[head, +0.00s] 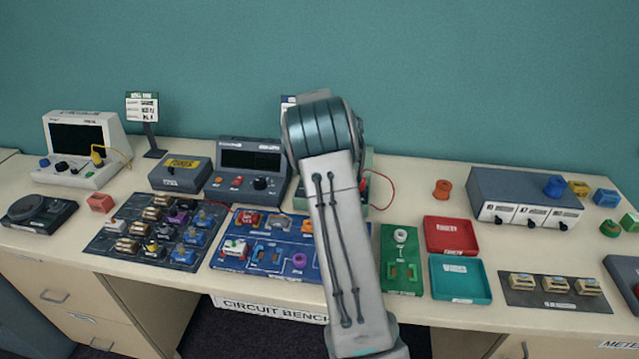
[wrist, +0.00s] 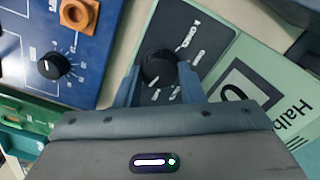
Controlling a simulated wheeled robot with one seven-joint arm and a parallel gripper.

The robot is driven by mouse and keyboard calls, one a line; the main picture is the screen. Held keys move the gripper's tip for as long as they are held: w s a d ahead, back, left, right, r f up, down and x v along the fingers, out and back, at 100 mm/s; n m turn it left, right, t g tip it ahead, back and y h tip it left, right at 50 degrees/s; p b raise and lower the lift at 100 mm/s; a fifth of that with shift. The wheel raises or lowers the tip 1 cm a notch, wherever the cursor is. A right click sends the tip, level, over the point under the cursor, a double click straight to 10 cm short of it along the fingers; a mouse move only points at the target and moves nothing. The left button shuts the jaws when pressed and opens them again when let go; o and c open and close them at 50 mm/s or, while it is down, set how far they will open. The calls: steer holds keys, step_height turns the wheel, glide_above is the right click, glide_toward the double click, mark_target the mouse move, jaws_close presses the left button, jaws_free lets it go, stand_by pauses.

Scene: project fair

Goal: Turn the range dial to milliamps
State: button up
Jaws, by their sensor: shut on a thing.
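In the wrist view, my gripper (wrist: 159,78) has its two fingers on either side of a round black dial (wrist: 158,64) and is shut on it. The dial sits on a dark grey panel (wrist: 212,38) with white marks and small lettering. The marks are too small to read, and I cannot tell where the dial points. A pale green surface with a large dark symbol and the letters "Halb" (wrist: 291,112) lies beside the panel. In the head view, my arm hides the gripper and the dial; part of a pale green case (head: 368,158) shows behind the arm.
A blue board (wrist: 85,62) with another black knob (wrist: 54,65) and an orange part (wrist: 78,14) lies close at left in the wrist view. In the head view, a red wire (head: 391,185) loops right of my arm, and red (head: 473,250) and teal (head: 483,296) trays stand near the front.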

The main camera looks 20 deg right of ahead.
steer(key=shift+m, duration=0.4)
steer(key=o, duration=1)
steer(key=shift+w+a, duration=0.1)
step_height(320, 180, up, 14)
steer(key=b, duration=0.1)
